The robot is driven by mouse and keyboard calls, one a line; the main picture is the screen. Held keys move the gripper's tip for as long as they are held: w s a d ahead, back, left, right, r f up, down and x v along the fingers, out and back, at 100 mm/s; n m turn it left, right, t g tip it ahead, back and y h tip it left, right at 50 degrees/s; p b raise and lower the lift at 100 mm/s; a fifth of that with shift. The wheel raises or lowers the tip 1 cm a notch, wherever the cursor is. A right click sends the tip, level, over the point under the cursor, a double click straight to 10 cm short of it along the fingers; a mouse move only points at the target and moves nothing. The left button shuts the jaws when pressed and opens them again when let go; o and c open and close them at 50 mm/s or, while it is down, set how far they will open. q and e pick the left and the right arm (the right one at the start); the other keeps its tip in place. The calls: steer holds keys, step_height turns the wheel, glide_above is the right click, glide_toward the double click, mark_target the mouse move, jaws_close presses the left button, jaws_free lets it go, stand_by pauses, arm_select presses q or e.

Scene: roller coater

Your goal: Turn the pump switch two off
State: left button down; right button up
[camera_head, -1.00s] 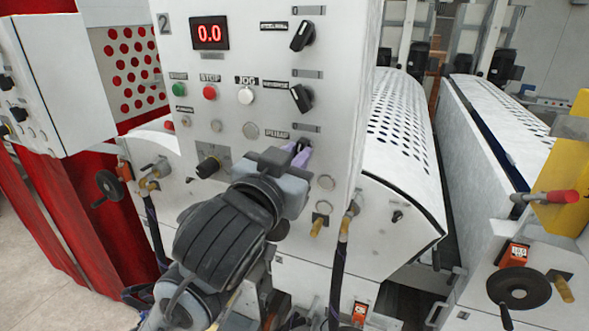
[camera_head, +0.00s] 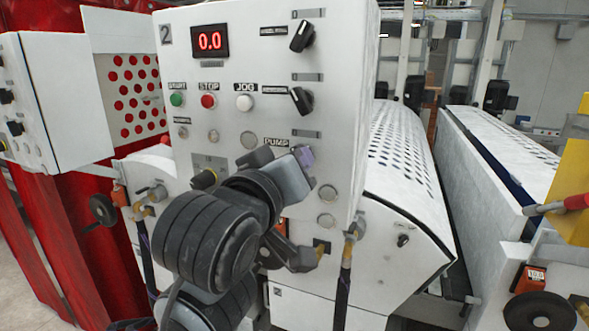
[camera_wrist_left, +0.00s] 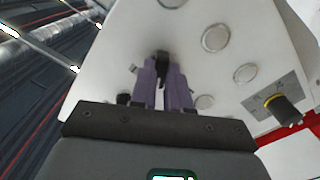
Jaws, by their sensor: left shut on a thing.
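The panel marked 2 (camera_head: 345,60) faces me in the head view. Its PUMP label (camera_head: 277,142) shows just above my left gripper (camera_head: 304,158). The pump switch is hidden behind the gripper there. In the left wrist view, the black pump switch knob (camera_wrist_left: 160,72) stands between the purple fingers of my left gripper (camera_wrist_left: 163,84), which is shut on it. My right gripper is not in view.
Two more black rotary switches, an upper one (camera_head: 302,36) and a lower one (camera_head: 301,100), sit above the gripper. A green button (camera_head: 176,99), a red button (camera_head: 208,101) and a white JOG button (camera_head: 244,103) are to the left. A display (camera_head: 209,41) reads 0.0.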

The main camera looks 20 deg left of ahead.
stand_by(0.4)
arm_select(q)
steer(key=c, duration=1.1)
jaws_free()
steer(key=shift+s, duration=0.1)
steer(key=s+b, duration=0.3)
steer(key=s, duration=0.7)
steer(key=shift+s, duration=0.35)
